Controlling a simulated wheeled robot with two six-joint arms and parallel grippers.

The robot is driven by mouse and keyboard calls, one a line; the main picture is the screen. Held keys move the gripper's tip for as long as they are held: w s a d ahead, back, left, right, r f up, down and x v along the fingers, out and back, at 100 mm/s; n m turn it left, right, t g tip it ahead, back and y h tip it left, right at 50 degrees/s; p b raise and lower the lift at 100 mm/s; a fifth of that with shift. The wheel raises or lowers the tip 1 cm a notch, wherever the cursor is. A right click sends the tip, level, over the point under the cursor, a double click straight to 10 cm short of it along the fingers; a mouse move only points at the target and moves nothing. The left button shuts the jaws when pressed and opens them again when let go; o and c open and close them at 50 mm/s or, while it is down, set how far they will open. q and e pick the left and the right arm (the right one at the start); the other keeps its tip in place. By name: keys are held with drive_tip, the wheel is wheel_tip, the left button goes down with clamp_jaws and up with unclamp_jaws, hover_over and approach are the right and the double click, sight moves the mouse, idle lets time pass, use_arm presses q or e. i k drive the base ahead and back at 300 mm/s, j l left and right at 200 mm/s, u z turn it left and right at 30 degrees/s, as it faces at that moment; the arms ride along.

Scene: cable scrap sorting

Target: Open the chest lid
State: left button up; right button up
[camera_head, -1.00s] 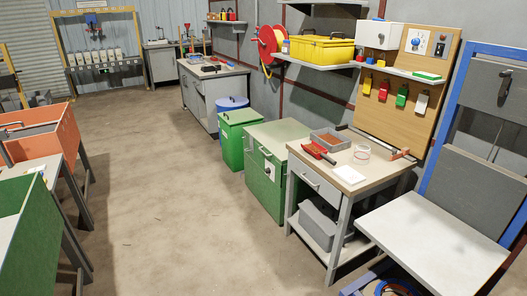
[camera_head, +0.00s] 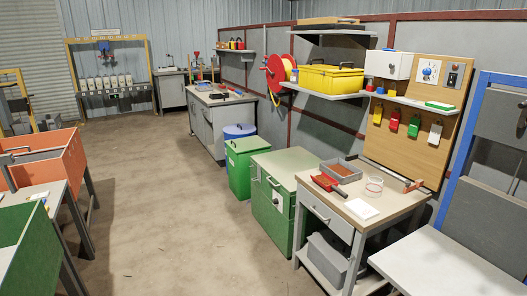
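A large green chest (camera_head: 268,215) stands on the floor right of centre, against the left end of the workbench. Its flat green lid (camera_head: 284,165) is down. A handle and a pale plate with a dark round part show on its front. A smaller green bin (camera_head: 240,175) with its top closed stands just behind it. Neither of my grippers is in view.
The workbench (camera_head: 352,222) beside the chest bears a red tool (camera_head: 328,183), a grey tray (camera_head: 341,166) and a clear tape roll (camera_head: 374,184). Orange (camera_head: 72,157) and green (camera_head: 35,238) bins stand at left. The floor (camera_head: 165,200) between is clear.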

sight(282, 166)
drive_tip(key=i+u, duration=0.35)
drive_tip(key=i, duration=1.3)
drive_tip(key=i+j+z, duration=0.1)
drive_tip(key=i+z, duration=0.2)
drive_tip(key=i, duration=0.25)
drive_tip(key=i+j+z, duration=0.3)
drive_tip(key=i, duration=0.25)
drive_tip(key=i+j+z, duration=0.35)
drive_tip(key=i, duration=0.2)
